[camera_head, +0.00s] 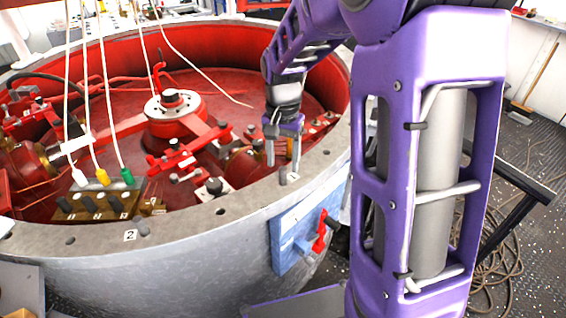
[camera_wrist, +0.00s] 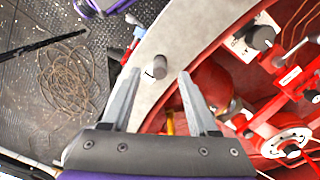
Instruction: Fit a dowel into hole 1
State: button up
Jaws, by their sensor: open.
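A short grey dowel (camera_wrist: 160,65) stands on the grey rim (camera_wrist: 150,105) in the wrist view, between and a little beyond my fingertips. It also shows in the head view (camera_head: 283,175), below my gripper (camera_head: 283,165) and beside a small white label 1 (camera_head: 293,177). The hole at this label is not visible; how deep the dowel sits cannot be told. My gripper (camera_wrist: 158,73) is open, with one finger on each side of the dowel in the picture and no clear contact.
The rim surrounds a red interior (camera_head: 220,90) with pipes and fittings. A blue panel with a red handle (camera_head: 320,232) is on the outer wall below my gripper. A connector block (camera_head: 98,204) and hanging cables are at left. Coiled rope (camera_wrist: 70,80) lies on the dark deck.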

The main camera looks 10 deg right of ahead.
notch_tip(320, 180, up, 10)
jog(key=p, duration=0.1)
jog(key=shift+r+p, duration=0.2)
jog(key=shift+p, duration=0.2)
